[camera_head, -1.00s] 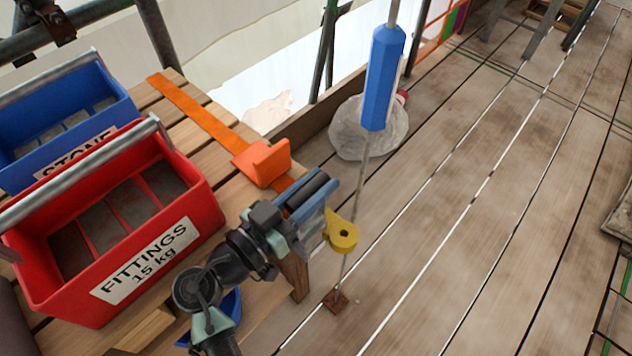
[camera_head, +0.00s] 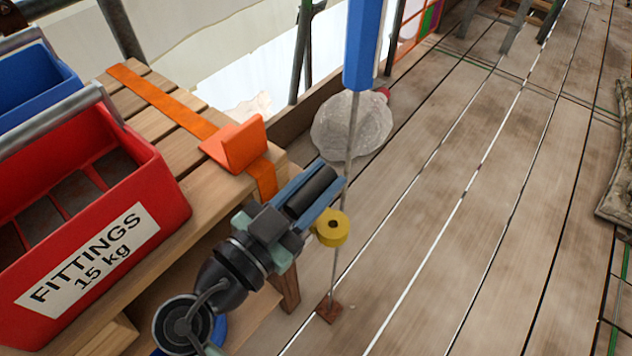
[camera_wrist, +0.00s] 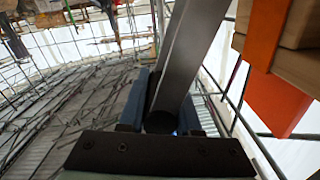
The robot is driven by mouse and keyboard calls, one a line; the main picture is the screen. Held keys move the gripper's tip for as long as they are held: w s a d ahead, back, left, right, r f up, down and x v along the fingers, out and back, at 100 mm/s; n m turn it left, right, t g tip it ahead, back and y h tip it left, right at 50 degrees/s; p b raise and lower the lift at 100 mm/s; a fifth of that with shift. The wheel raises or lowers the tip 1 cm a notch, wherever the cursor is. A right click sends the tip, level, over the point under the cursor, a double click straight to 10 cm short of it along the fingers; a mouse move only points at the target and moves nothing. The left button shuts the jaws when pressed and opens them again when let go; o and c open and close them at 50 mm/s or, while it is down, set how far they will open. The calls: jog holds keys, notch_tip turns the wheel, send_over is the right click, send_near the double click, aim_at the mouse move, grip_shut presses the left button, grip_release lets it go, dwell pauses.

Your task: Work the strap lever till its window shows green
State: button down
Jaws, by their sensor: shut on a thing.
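My gripper (camera_head: 326,180) is off the front right corner of the wooden bench, its two blue fingers shut on a dark round bar (camera_head: 312,192). The bar looks like the strap lever's handle. In the wrist view the dark grey bar (camera_wrist: 182,60) runs from the top down between the finger pads (camera_wrist: 162,105). An orange strap (camera_head: 165,100) crosses the bench to an upright orange bracket (camera_head: 236,146) and hangs over the edge. A yellow piece with a dark hole (camera_head: 331,229) is just below the fingers. I see no window or its colour.
A red FITTINGS crate (camera_head: 165,190) and a blue crate (camera_head: 40,95) stand on the bench (camera_head: 190,150). A pale sack (camera_head: 352,125) lies behind.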

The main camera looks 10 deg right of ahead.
jog(key=c, duration=0.6)
grip_release()
jog(key=v, duration=1.3)
